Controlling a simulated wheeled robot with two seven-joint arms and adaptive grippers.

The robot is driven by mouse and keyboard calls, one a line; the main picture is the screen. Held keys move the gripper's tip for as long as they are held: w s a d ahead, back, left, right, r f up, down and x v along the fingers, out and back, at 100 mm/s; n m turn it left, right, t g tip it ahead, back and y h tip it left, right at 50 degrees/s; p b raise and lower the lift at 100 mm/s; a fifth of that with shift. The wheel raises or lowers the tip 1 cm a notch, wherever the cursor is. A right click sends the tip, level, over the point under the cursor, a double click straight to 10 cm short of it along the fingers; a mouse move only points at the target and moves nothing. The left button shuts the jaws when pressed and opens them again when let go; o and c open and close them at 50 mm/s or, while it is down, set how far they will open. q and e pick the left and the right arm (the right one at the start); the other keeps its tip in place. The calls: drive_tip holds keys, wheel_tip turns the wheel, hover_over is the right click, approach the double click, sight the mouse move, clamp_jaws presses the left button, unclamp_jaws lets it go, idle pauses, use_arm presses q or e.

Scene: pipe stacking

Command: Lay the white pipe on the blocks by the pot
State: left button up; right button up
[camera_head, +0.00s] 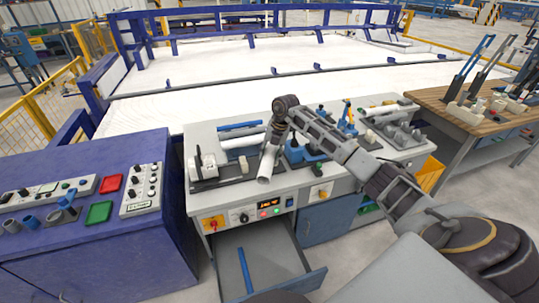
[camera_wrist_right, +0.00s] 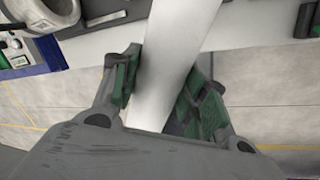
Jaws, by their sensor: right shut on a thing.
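My right gripper (camera_head: 274,138) hangs above the front of the grey workbench. It is shut on a white pipe (camera_head: 267,166), whose lower end shows below it, tilted near the bench's front edge. In the right wrist view the pipe (camera_wrist_right: 158,85) runs between the two green-padded fingers (camera_wrist_right: 160,92). Another white pipe (camera_head: 242,142) lies on the bench to the left of the gripper. A dark block (camera_head: 244,165) stands in front of it on a dark mat. I cannot tell for sure which thing is the pot. My left gripper is out of view.
A blue pipe (camera_head: 240,126) lies at the back of the bench. A white clamp-like device (camera_head: 204,163) stands at the left. Blue fixtures (camera_head: 300,152) stand close right of the gripper. The drawer (camera_head: 262,262) below is open, with a blue bar inside.

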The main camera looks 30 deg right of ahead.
drive_tip(key=m+t+h, duration=0.1)
drive_tip(key=m, duration=0.5)
drive_tip(key=shift+d, duration=0.1)
drive_tip(key=shift+m+h, duration=0.8)
drive_tip(key=shift+m, duration=1.9)
drive_tip(key=shift+m, duration=0.6)
drive_tip(key=shift+r, duration=0.1)
